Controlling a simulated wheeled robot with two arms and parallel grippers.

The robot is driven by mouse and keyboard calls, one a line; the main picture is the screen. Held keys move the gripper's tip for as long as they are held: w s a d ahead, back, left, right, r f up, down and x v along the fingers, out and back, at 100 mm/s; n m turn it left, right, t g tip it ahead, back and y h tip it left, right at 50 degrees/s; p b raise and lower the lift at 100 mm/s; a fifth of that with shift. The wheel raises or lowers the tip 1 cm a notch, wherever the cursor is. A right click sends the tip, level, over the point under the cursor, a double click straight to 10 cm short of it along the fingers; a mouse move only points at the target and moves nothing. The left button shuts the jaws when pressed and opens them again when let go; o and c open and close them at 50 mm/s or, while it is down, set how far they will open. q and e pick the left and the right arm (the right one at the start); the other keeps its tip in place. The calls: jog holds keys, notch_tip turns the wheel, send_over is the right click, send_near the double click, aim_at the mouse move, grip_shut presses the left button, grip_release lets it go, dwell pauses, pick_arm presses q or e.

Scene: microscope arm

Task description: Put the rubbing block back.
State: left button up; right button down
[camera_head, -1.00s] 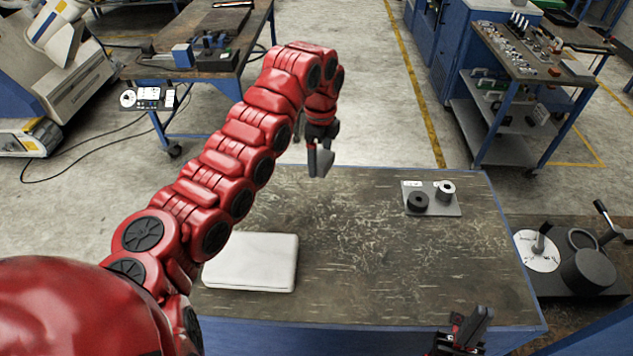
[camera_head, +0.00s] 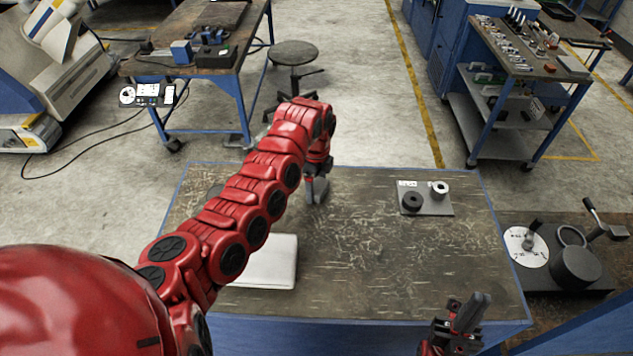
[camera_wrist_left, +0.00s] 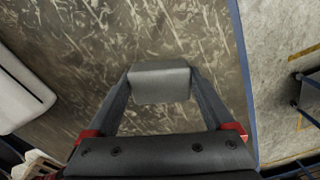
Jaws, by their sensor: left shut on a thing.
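My left gripper (camera_head: 316,192) hangs over the back middle of the worktable (camera_head: 360,250). It is shut on a plain grey block, which I take to be the rubbing block (camera_wrist_left: 160,80). In the left wrist view the block sits between the fingertips, with the scratched tabletop behind it. In the head view the block is hard to tell from the fingers, and its height above the table is unclear. My right gripper (camera_head: 470,315) is at the table's front right edge; I cannot tell whether its fingers are open.
A grey plate (camera_head: 441,210) holds a dark ring (camera_head: 412,202) and a lighter ring (camera_head: 439,190) at the table's right back. A white flat case (camera_head: 270,270) lies front left, partly behind my arm. The table's middle and right front are clear. A round stool (camera_head: 293,53) stands beyond.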

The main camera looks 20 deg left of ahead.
aim_at(317, 184)
pick_arm(q)
jog(key=shift+f, duration=0.15)
jog(key=o, duration=1)
jog(key=shift+o, duration=0.2)
jog(key=shift+r, duration=0.25)
notch_tip(317, 184, up, 3)
jog(key=b, duration=0.3)
jog(key=shift+w+r+b, duration=0.1)
jog(key=shift+b, duration=0.25)
notch_tip(317, 184, up, 7)
jog(key=shift+f+b, duration=0.15)
jog(key=shift+b, duration=0.55)
jog(key=shift+r, duration=0.95)
